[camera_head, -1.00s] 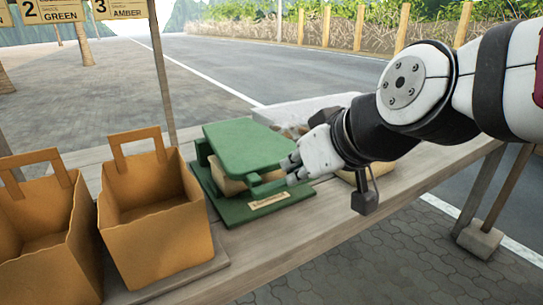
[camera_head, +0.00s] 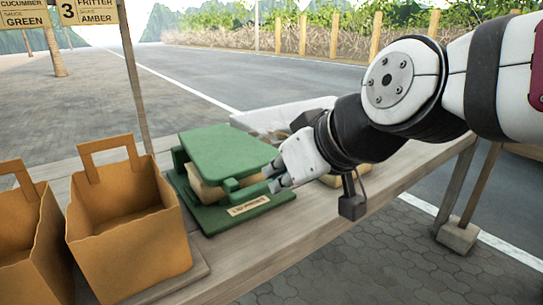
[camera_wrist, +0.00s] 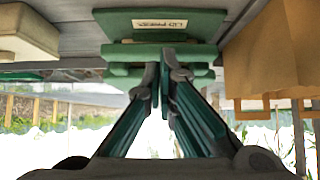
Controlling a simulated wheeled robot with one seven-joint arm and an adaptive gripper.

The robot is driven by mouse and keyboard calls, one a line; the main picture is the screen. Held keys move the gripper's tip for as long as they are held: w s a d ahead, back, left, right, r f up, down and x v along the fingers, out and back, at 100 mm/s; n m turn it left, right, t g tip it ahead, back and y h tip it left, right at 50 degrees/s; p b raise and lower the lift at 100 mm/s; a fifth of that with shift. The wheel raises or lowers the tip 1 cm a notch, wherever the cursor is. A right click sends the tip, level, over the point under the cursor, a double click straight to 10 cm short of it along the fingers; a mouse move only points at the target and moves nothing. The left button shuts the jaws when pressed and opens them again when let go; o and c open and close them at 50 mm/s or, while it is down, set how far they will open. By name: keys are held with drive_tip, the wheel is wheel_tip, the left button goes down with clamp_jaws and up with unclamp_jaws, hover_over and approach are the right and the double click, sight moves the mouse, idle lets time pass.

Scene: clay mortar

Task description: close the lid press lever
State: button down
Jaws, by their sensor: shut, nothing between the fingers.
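The green lid press (camera_head: 222,148) stands on the table, its upper plate sloping above a tan box (camera_head: 204,187). Its green base carries a "LID PRESS" label (camera_head: 248,206). A green lever bar (camera_head: 246,182) sticks out at the front, below the plate. My gripper (camera_head: 271,177) is shut and empty at the right end of this bar. In the wrist view the picture is upside down; my fingertips (camera_wrist: 164,76) are in front of the green bar (camera_wrist: 120,54). I cannot tell whether they touch it.
Orange-brown paper bags (camera_head: 128,222) stand left of the press. A pale tray (camera_head: 262,122) lies behind, and a tan box (camera_head: 332,180) sits partly hidden under my arm. The bare wooden table front (camera_head: 265,245) is clear. A sign post (camera_head: 135,90) rises at the left.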

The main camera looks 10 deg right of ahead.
drive_tip(key=v, duration=1)
